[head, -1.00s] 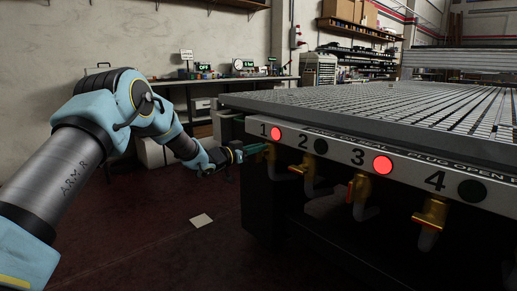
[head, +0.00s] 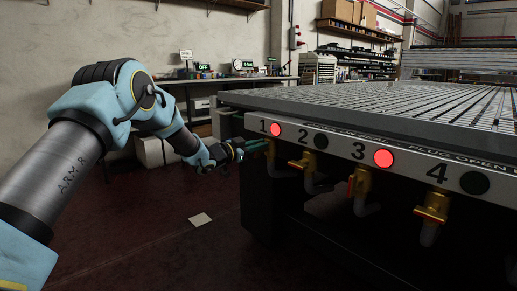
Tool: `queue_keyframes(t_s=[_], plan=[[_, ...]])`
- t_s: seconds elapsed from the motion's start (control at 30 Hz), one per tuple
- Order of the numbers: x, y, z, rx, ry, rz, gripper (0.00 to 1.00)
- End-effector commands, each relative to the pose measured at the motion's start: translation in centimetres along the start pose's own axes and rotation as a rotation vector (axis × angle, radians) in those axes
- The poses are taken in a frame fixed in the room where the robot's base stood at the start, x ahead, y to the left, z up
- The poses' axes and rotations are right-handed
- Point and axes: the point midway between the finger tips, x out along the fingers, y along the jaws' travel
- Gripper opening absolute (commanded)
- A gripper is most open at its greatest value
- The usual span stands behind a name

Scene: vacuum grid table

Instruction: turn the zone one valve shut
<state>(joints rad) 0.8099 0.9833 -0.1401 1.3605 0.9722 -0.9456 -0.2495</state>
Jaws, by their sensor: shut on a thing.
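The zone one valve (head: 281,171) hangs under the table's front rail below the number 1. Its brass body is dim and its handle is mostly hidden by my gripper. The round lamp (head: 275,130) beside the 1 glows red. My gripper (head: 262,143), with green fingers, reaches in from the left at the valve's handle. It is shut on the handle, just under the rail. The handle's exact angle cannot be made out.
Valves two (head: 312,172), three (head: 359,187) and four (head: 432,210) hang along the rail to the right. Lamp 3 (head: 383,158) glows red; lamps 2 (head: 320,141) and 4 (head: 475,183) are dark. A paper sheet (head: 201,220) lies on otherwise open floor.

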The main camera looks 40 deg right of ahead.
Motion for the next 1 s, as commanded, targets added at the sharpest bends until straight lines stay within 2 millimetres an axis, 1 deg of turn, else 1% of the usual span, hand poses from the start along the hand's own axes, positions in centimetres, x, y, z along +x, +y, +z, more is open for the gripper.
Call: queue_keyframes(t_s=[0.03, 0.37, 1.0], plan=[[0.0, 0.3, 0.4, 0.043, 0.000, 0.001, 0.00], [0.0, 1.2, 0.6, 0.359, 0.001, 0.001, 0.00], [0.0, 2.5, 1.7, 0.957, 0.001, 0.001, 0.00]])
